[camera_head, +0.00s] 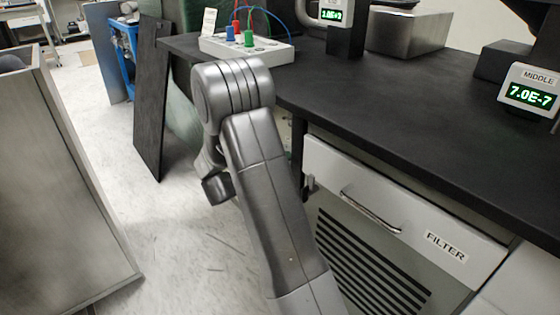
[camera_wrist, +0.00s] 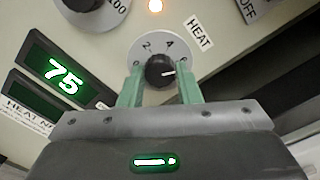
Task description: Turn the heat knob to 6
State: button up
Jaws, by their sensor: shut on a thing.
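The fingers partly cover the lower dial edge. In the head view my arm shows, but the gripper and knob are hidden.
In the wrist view, a green display (camera_wrist: 60,76) reads 75, another black knob (camera_wrist: 90,12) is at upper left, and an orange light (camera_wrist: 155,5) glows above. In the head view, a black bench (camera_head: 400,110) with a FILTER drawer (camera_head: 400,200) stands right; a grey cabinet (camera_head: 60,190) stands left.

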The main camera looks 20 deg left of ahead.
jog(key=shift+m, duration=0.3)
jog(key=o, duration=1)
jog(key=shift+c, duration=0.2)
jog(key=shift+s, duration=0.1)
jog(key=p+v, duration=0.3)
jog(key=v, duration=1)
jog(key=shift+s+a, duration=0.25)
jog(key=shift+w, duration=0.1)
jog(key=b+x, duration=0.3)
jog(key=x, duration=1)
jog(key=shift+w+d, duration=0.25)
